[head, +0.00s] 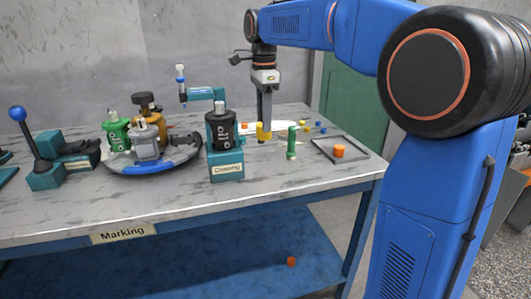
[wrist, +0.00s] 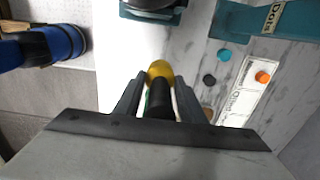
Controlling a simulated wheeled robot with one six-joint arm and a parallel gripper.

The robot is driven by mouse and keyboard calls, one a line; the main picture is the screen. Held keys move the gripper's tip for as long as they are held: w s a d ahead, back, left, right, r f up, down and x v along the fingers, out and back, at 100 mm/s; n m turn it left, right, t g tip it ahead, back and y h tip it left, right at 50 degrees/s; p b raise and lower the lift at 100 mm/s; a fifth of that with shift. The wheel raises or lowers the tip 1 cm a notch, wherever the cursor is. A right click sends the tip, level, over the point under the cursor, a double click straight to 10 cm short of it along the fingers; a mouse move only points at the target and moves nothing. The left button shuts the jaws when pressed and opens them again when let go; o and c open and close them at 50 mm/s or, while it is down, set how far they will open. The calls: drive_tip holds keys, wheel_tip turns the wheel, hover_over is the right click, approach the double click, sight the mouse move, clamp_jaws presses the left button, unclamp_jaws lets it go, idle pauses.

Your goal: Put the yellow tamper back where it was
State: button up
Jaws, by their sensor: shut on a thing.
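The yellow tamper (head: 263,132) is at the tip of my gripper (head: 264,120), which points down over the right part of the workbench. In the wrist view the tamper's rounded yellow end (wrist: 160,70) and a dark part show between the two fingers of my gripper (wrist: 158,88). The fingers are shut on it. Whether the tamper touches the bench cannot be told.
A green cylinder (head: 292,142) stands upright just right of the tamper. Small coloured pieces (head: 316,129) lie behind. A round tray (head: 175,162) carries several bottles.

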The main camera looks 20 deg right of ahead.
drive_tip(key=shift+f, duration=4.1)
drive_tip(key=shift+f, duration=0.15)
drive_tip(key=o, duration=1.1)
drive_tip(key=shift+o, duration=0.2)
wheel_tip(320, 180, up, 12)
drive_tip(key=shift+r, duration=0.15)
drive_tip(key=shift+s, duration=0.1)
